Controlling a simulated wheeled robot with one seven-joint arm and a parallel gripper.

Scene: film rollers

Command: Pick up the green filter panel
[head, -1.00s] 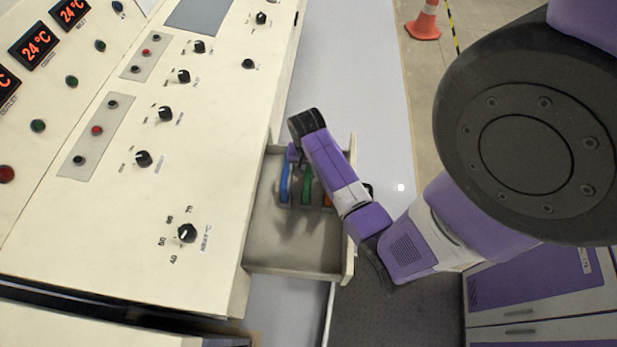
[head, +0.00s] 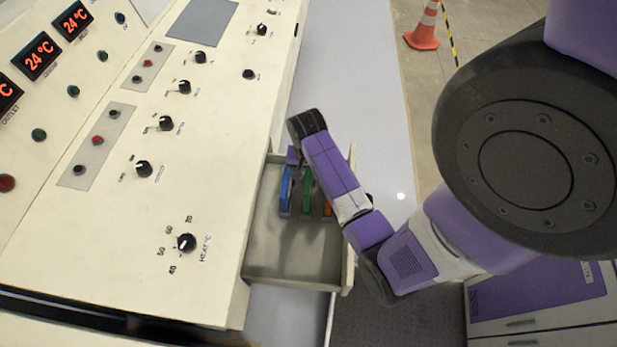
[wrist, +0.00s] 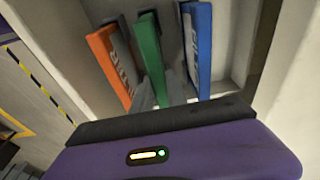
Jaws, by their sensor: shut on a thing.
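The green filter panel (wrist: 149,50) stands on edge in the open drawer, between the orange panel (wrist: 110,66) and the blue panel (wrist: 197,45). In the head view the green panel (head: 307,192) shows just below my wrist, partly covered by it. My gripper (wrist: 158,92) is shut on the near end of the green panel, with its grey fingers on either side. The fingers are mostly hidden under my arm in the head view. I cannot tell whether the panel is lifted off the drawer floor.
The grey drawer (head: 290,262) is pulled out from the cream control console (head: 120,235); its front half is empty. Its walls stand close around the panels. An orange traffic cone (head: 424,30) stands on the floor at the back.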

